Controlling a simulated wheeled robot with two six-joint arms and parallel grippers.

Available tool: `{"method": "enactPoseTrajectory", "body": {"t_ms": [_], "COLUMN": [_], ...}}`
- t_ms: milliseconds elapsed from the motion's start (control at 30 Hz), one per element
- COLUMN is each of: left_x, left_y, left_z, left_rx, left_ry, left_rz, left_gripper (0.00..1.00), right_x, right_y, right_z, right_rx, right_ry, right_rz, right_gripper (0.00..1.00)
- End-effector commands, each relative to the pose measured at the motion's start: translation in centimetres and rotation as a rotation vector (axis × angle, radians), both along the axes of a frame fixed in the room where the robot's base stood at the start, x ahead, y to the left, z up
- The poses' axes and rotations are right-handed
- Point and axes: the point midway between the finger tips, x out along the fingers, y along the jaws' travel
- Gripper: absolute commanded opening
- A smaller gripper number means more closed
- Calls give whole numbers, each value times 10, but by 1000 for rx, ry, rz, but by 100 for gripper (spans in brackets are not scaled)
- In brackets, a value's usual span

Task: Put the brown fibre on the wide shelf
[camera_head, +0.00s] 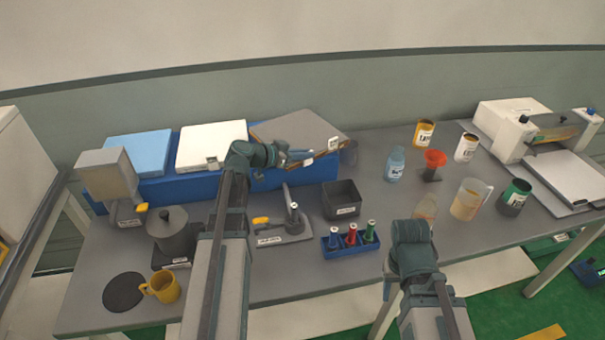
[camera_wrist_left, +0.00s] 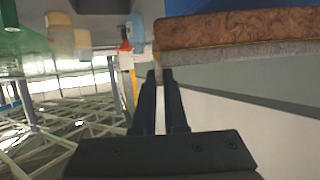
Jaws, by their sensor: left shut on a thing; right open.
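The brown fibre (camera_head: 299,136) is a flat slab with a greyish top and brown edge, tilted at the right end of the long blue stand (camera_head: 262,181). In the left wrist view the fibre (camera_wrist_left: 235,30) shows as a mottled brown block over a grey layer. The slab's contact with the stand is hidden. My right gripper (camera_head: 411,243) is over the table's front edge, apart from the fibre, its jaws barely visible. I cannot tell which surface is the wide shelf.
A blue pad (camera_head: 138,152) and a white pad (camera_head: 212,143) lie on the stand. A black bin (camera_head: 343,200), a bottle rack (camera_head: 350,243), a blue bottle (camera_head: 395,165) and a red funnel (camera_head: 435,159) stand nearby. Some grey tabletop between them is clear.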

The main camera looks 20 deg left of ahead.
Motion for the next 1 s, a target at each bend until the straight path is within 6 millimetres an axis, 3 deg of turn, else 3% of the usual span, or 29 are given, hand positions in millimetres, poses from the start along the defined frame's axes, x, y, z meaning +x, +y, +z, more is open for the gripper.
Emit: {"method": "enactPoseTrajectory", "body": {"t_ms": [33, 267, 600, 1000], "left_x": [0, 0, 0, 0], "left_y": [0, 0, 0, 0], "left_z": [-10, -11, -48, -49], "left_rx": [0, 0, 0, 0], "left_ry": [-1, -1, -1, -1], "left_rz": [0, 0, 0, 0], "left_gripper": [0, 0, 0, 0], "right_x": [0, 0, 0, 0], "right_y": [0, 0, 0, 0], "right_z": [-11, -12, -48, -50], "right_rx": [0, 0, 0, 0], "right_ry": [0, 0, 0, 0], "right_rz": [0, 0, 0, 0], "right_gripper": [50, 50, 50, 50]}}
